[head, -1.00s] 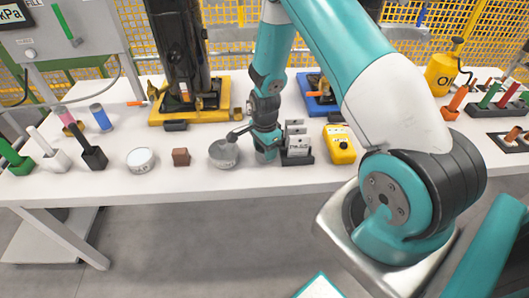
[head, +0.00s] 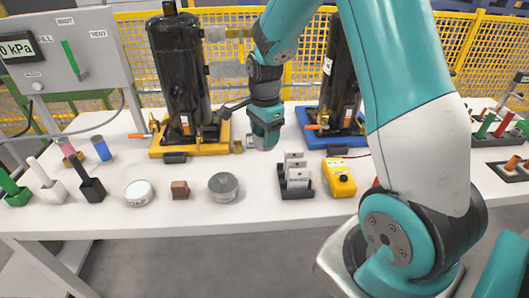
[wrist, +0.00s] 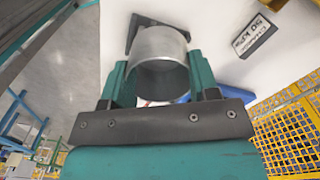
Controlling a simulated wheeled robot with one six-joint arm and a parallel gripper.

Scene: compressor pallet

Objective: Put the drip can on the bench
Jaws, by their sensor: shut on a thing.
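The drip can (wrist: 160,62) is a grey metal cylinder with an open end, seen in the wrist view between the two teal fingers of my gripper (wrist: 160,85). The fingers press on it from both sides. In the head view my gripper (head: 265,132) points down over the middle of the bench (head: 330,218), between the yellow and blue compressor bases. The can is mostly hidden behind the fingers there, so I cannot tell its height above the white top.
Black compressors stand on a yellow base (head: 190,146) and a blue base (head: 318,136).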

